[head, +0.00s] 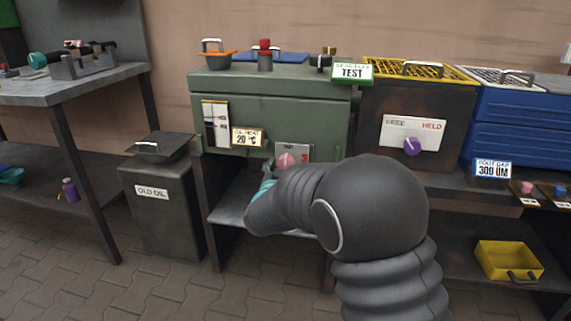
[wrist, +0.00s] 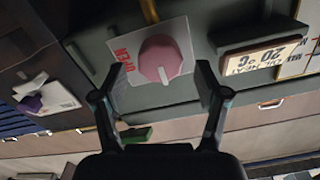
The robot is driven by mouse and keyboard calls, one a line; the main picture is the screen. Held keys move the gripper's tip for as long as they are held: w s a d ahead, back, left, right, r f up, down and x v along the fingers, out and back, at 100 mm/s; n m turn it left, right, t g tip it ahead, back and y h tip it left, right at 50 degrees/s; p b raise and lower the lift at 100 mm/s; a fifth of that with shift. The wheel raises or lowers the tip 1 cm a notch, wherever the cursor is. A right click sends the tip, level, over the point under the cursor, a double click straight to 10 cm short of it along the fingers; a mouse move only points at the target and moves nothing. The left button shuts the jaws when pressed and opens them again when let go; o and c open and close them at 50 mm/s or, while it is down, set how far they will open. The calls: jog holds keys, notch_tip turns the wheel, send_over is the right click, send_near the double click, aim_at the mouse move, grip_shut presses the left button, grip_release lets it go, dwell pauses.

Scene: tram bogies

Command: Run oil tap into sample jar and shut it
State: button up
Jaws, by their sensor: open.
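The pink tap knob (wrist: 160,60) sits on a white plate (wrist: 122,48) with red "OPEN" lettering, which looks upside down in the wrist view. A pale mark on the knob points towards the lower edge of that picture. A brass-coloured pipe (wrist: 149,10) shows at the plate's edge. In the head view the knob (head: 286,161) is on the front of the green cabinet (head: 300,105). My gripper (wrist: 160,72) is open and empty, its fingers either side of the knob with visible gaps. My arm hides much of the space below the tap. I cannot make out a sample jar.
An "OIL HEAT 20 °C" sign (head: 248,138) is beside the tap. An "OLD OIL" bin (head: 160,200) stands to the left. A dark box (head: 415,110) with a purple knob (head: 412,146) is to the right. A yellow tray (head: 508,260) lies on the low shelf.

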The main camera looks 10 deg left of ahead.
jog(key=shift+w, duration=1.2)
jog(key=c, duration=1.2)
jog(key=shift+o, duration=0.2)
jog(key=b, duration=0.1)
jog(key=m+b, duration=0.1)
jog(key=b, duration=0.1)
jog(key=shift+f+m, duration=0.3)
jog(key=m+b, duration=0.2)
jog(key=shift+r+b, duration=0.1)
jog(key=shift+b, duration=0.2)
jog(key=shift+r+m, duration=0.15)
jog(key=shift+m, duration=0.15)
